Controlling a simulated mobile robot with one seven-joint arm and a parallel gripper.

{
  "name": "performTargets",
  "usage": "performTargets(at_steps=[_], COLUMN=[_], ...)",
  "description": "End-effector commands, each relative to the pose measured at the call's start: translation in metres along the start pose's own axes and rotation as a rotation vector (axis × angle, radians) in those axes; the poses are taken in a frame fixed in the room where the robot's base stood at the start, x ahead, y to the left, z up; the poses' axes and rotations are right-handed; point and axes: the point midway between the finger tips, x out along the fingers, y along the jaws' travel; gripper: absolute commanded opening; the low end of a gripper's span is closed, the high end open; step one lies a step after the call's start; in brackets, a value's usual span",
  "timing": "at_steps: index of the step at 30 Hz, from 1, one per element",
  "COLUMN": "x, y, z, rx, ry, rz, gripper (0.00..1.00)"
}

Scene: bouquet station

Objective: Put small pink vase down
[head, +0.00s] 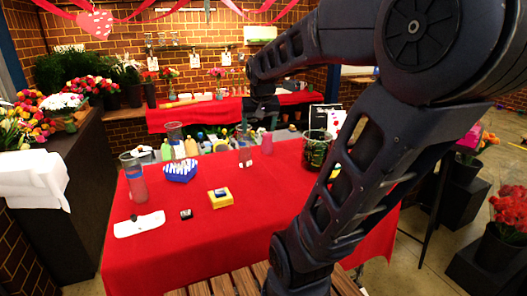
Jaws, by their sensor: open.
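The small pink vase (267,143) stands upright near the far side of the red-covered table (230,240). My gripper (262,112) is above the vase in the head view, small and dark against the background. It is open and appears apart from the vase; its fingers are hard to make out.
A clear glass (245,157) stands just left of the vase, and a dark patterned vase (316,150) to the right. The cloth's front middle is clear.

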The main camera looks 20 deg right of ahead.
Motion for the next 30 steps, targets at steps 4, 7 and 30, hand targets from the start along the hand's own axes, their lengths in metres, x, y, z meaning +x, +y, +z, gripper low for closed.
performTargets(at_steps=[4, 7, 30], x=[-0.010, -0.013, -0.012], y=[-0.004, -0.006, -0.008], z=[0.049, 0.076, 0.122], rx=[-0.071, -0.116, -0.191], ry=[0.008, 0.013, 0.016], rz=[-0.029, -0.045, -0.073], gripper=[0.75, 0.75, 0.75])
